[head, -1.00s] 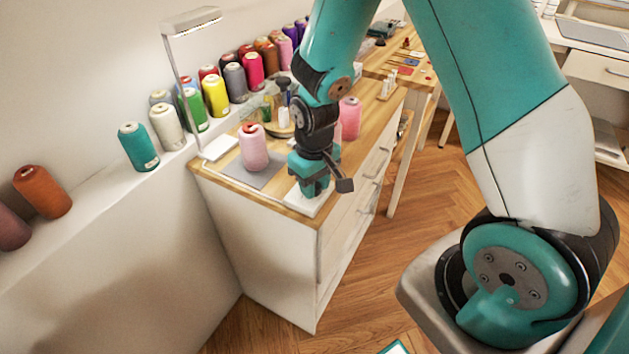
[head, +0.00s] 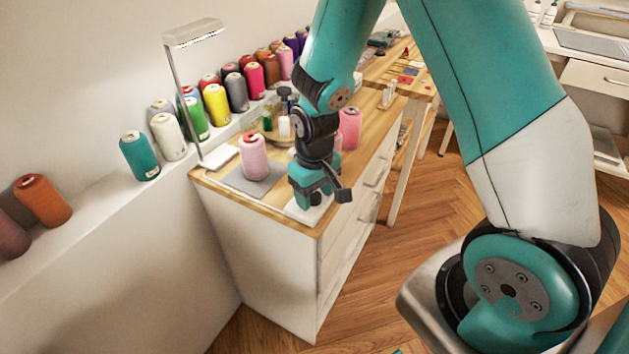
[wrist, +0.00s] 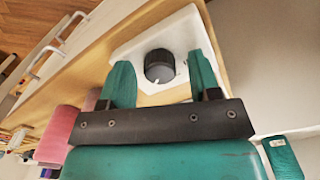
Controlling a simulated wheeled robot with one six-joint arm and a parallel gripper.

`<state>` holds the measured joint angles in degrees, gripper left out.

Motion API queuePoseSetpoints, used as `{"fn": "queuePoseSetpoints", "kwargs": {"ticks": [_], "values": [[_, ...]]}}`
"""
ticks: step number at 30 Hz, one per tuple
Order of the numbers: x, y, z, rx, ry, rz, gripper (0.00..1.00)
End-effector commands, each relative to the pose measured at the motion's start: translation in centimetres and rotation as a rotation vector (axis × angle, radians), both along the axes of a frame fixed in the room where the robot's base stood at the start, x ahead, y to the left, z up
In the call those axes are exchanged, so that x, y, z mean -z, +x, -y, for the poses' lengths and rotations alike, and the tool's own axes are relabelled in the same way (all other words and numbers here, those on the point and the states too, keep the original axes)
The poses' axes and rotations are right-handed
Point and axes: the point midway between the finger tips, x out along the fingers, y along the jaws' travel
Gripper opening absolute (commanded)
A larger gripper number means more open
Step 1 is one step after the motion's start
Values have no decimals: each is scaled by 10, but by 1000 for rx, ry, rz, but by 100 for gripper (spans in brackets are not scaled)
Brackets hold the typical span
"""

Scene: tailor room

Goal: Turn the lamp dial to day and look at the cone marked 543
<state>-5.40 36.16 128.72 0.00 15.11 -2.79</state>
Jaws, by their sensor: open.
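The lamp dial is a black round knob (wrist: 159,66) with a light pointer mark, on a white base plate (wrist: 190,32) in the wrist view. Its lettering cannot be read. My gripper (wrist: 161,75) is open, with one teal finger on each side of the knob and gaps between. In the head view my gripper (head: 312,196) is low over the white plate (head: 300,214) at the cabinet's front corner and hides the knob. A pink cone (head: 254,157) stands upright on a grey mat (head: 263,184) under the white lamp (head: 193,34). No number is legible on any cone.
Another pink cone (head: 350,128) stands behind my gripper. Several coloured cones, including a yellow one (head: 216,104) and a teal one (head: 139,155), line the wall ledge. The wooden top (head: 212,180) is narrow, and its edge is close to the plate.

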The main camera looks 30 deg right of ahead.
Motion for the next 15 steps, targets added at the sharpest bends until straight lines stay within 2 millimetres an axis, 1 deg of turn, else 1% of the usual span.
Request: {"fn": "queuePoseSetpoints", "kwargs": {"ticks": [2, 5, 8, 15], "values": [[-6, 1, 0, 0, 0, 3, 57], [-21, 1, 0, 0, 1, 6, 57], [-44, 1, 0, 0, 1, 7, 57], [-107, 1, 0, 0, 1, 9, 57]]}}
